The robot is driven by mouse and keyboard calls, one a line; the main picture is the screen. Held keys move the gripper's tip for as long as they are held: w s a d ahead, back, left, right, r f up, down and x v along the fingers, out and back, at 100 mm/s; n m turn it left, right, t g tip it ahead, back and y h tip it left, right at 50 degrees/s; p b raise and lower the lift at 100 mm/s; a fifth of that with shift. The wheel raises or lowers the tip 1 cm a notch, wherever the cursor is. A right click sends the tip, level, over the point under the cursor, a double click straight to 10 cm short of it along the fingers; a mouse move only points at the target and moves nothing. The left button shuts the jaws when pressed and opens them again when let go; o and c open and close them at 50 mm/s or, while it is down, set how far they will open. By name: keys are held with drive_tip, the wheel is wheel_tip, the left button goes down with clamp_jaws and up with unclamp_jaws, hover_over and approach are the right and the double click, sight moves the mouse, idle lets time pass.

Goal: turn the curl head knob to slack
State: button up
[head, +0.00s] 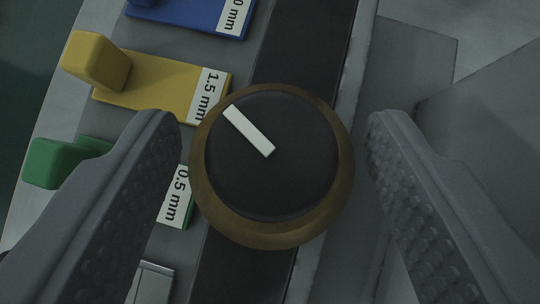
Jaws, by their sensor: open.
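A round black knob (285,185) with a brass-coloured rim sits in the middle of the head view. Its white pointer bar (248,131) points to the upper left. No slack label shows in this view. My gripper (272,135) is open, with one textured finger on each side of the knob. The gap to the right finger is visible; the left finger's tip lies close to the rim, and I cannot tell if it touches. Nothing is held between the fingers.
To the left are a yellow tab labelled 1.5 mm (150,84), a green tab (60,163) beside a 0.5 mm label (175,196), and a blue tab (195,14) at the top. A dark strip (300,45) runs behind the knob. Grey panels (410,65) lie to the right.

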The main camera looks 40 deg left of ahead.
drive_tip(key=p+v, duration=0.2)
drive_tip(key=v, duration=1)
drive_tip(key=shift+r, duration=0.15)
